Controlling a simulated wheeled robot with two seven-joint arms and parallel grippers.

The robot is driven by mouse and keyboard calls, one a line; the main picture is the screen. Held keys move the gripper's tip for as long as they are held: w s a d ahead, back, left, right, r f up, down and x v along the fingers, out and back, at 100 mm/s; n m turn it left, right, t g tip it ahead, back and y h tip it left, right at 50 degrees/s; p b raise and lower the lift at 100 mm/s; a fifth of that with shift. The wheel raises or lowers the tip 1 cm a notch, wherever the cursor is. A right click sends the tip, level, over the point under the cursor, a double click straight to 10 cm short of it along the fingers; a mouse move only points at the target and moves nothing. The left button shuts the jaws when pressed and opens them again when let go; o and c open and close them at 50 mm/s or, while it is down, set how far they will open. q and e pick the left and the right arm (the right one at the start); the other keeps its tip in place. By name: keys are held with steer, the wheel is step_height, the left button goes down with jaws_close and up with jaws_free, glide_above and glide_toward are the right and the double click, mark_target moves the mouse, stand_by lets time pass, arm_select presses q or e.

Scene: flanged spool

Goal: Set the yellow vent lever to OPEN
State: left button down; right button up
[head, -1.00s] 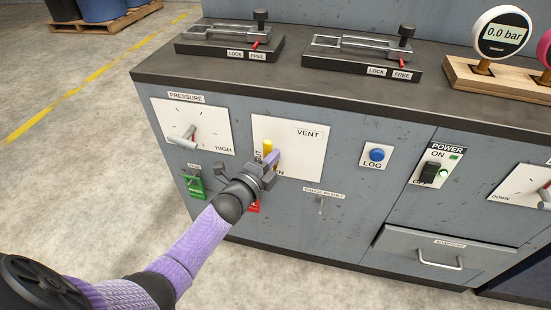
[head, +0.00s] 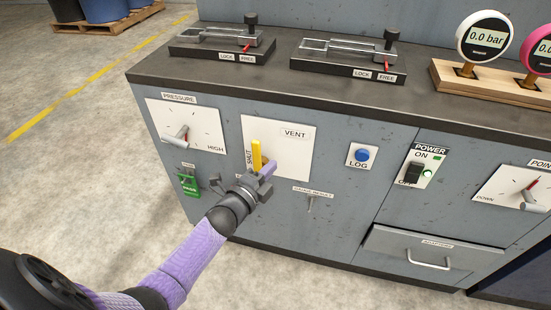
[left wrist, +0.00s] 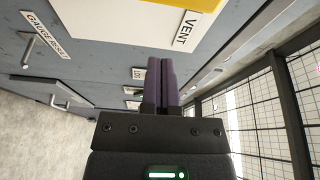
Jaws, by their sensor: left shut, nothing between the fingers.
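The yellow vent lever (head: 256,156) is on the white VENT plate (head: 296,152) on the cabinet front. The OPEN label is not readable; the gripper covers the plate's lower part. In the left wrist view the shut fingers (left wrist: 160,80) show below the VENT plate (left wrist: 150,12), with a yellow part at the top edge. My right gripper is out of view.
A PRESSURE dial (head: 180,133) is left of the plate and a green switch (head: 188,184) below it. A gauge toggle (head: 311,202), blue LOG button (head: 362,155) and POWER switch (head: 412,173) are to the right. A drawer (head: 430,250) is lower right.

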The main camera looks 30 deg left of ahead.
arm_select(q)
steer(key=s+p, duration=0.2)
steer(key=s, duration=0.4)
steer(key=shift+s+a, duration=0.2)
steer(key=shift+s, duration=0.2)
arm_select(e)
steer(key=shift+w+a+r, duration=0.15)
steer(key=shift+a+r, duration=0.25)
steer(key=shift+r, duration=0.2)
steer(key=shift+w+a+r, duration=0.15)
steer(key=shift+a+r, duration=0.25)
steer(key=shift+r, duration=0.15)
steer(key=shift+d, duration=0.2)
